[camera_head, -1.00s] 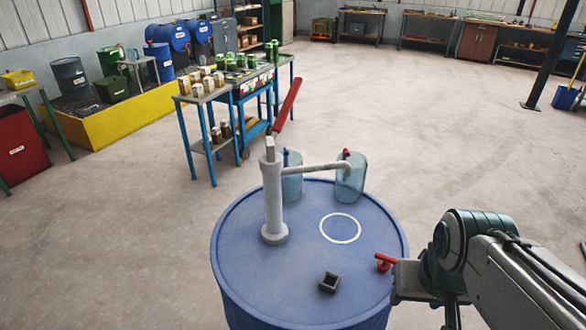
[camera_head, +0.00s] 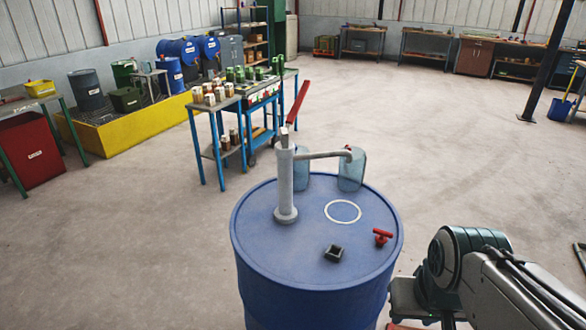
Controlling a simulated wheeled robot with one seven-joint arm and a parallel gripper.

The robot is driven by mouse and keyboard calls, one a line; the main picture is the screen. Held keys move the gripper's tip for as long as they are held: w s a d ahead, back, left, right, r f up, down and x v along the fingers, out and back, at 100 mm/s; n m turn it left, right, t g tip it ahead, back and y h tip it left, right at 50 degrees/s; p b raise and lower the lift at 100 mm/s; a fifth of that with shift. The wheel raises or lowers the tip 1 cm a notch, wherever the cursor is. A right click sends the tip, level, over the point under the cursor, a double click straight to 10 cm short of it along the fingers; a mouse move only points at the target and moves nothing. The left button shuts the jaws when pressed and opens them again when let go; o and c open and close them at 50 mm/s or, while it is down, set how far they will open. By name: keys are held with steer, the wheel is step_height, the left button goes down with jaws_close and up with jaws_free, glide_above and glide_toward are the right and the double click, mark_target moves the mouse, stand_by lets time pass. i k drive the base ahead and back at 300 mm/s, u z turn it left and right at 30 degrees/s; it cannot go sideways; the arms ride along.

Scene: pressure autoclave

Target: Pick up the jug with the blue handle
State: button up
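The jug with the blue handle is a clear bluish jug (camera_head: 303,175) on the far side of the blue drum (camera_head: 310,262). The pump column covers its left part, and its blue handle is hidden or too small to make out. A second, similar jug (camera_head: 351,174) with a red top part stands to its right, below the end of the pump spout. Drum and pump hide the jugs' lower parts. My arm comes in at the lower right, to the right of the drum and well apart from both jugs. My gripper's fingers do not show.
A grey pump (camera_head: 286,185) with a red lever (camera_head: 299,102) rises from the drum top. A red valve handle (camera_head: 382,236) and a small dark square fitting (camera_head: 333,252) are on the drum. A blue table (camera_head: 216,100) holds small containers behind.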

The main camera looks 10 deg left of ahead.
mark_target(302, 168)
steer(key=u, duration=2.1)
steer(key=i, duration=3.35)
steer(key=z, duration=4.45)
steer(key=i, duration=0.5)
steer(key=u, duration=0.1)
